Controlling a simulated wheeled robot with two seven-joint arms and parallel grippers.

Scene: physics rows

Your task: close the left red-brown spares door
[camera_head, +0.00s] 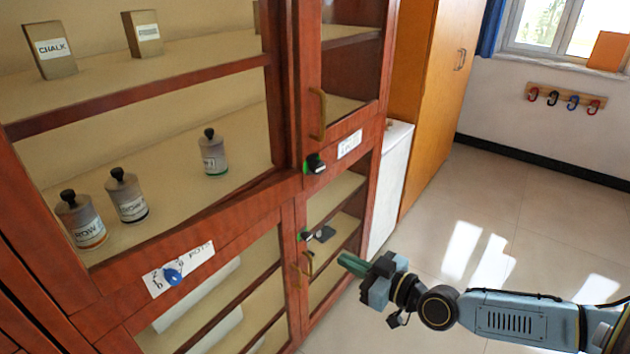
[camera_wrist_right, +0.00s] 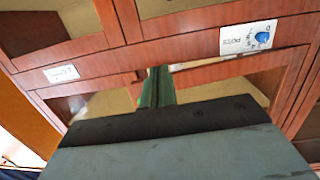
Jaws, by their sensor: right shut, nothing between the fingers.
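The red-brown cabinet (camera_head: 225,222) fills the left of the head view. Its lower left door (camera_head: 293,285) has glass panes showing pale rolls behind them. A brass handle (camera_head: 308,265) shows near where the lower doors meet. I cannot tell which door is the spares door, or how far it stands open. My right gripper (camera_head: 352,264) has green fingers, shut and empty, just right of that handle, apparently apart from it. The fingers also show in the wrist view (camera_wrist_right: 157,88). My left gripper is out of view.
The upper right door has a brass handle (camera_head: 318,113). Several bottles, including one near the middle (camera_head: 213,152), and a chalk box (camera_head: 50,49) stand on the upper left shelves. A white unit (camera_head: 391,180) and an orange cabinet (camera_head: 432,100) stand beyond. The floor at right is clear.

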